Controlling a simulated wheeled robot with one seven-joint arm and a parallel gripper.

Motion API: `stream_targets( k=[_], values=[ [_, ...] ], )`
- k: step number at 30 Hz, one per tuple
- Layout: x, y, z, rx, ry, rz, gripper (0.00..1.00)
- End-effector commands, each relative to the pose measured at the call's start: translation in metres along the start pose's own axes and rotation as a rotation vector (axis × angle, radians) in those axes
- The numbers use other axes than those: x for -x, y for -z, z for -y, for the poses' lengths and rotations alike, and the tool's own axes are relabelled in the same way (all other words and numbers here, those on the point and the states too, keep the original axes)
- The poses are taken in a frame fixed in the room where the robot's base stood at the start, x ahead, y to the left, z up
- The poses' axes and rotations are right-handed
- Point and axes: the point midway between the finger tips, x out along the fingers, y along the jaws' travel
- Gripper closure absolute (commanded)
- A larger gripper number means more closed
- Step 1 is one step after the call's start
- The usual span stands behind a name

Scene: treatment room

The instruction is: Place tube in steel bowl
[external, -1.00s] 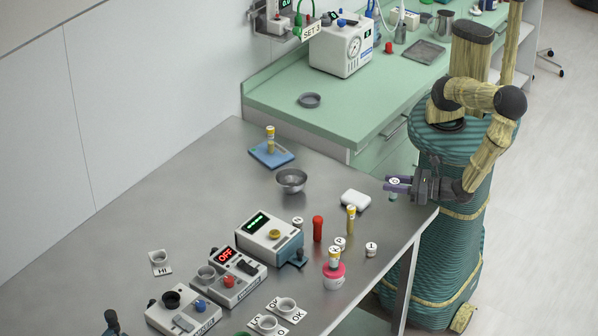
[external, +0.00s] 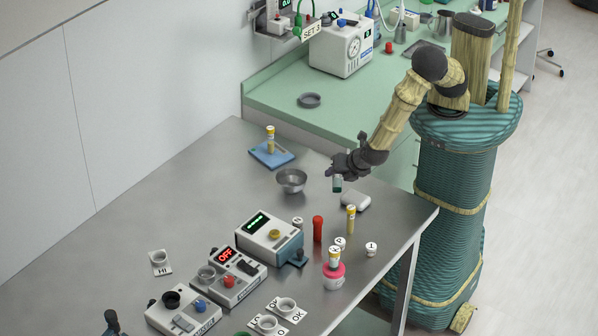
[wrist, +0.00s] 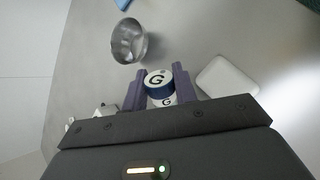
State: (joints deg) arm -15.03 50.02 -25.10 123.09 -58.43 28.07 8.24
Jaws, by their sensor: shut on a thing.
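My gripper (external: 341,170) is shut on a tube (external: 337,185), holding it roughly upright above the steel table. In the wrist view, the tube (wrist: 158,86) has a white top marked G and a blue band, and sits between the two purple-grey fingers. The steel bowl (external: 291,180) stands on the table to the left of my gripper, apart from the tube. In the wrist view, the bowl (wrist: 128,42) is ahead and slightly left of the fingers, and its visible inside looks empty.
A white rounded block (external: 355,200) lies below right of my gripper. A yellow tube (external: 351,219), a red cylinder (external: 318,229) and a white device (external: 270,237) stand nearer the front. A blue pad (external: 271,155) with another yellow tube lies behind the bowl.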

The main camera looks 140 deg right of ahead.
Motion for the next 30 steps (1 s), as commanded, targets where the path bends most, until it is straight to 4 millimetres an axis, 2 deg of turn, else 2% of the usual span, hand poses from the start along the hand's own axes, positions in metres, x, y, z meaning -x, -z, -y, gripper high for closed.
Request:
stream_targets(
  k=[9,13,18,30],
  values=[
    [-0.052,-0.057,-0.060,-0.558,0.135,-0.206,0.94],
    [-0.070,-0.082,-0.083,-0.740,0.151,-0.242,0.94],
    [-0.080,-0.094,-0.095,-0.828,0.154,-0.254,0.94],
    [-0.082,-0.093,-0.093,-0.828,0.154,-0.253,0.94]
  ],
)
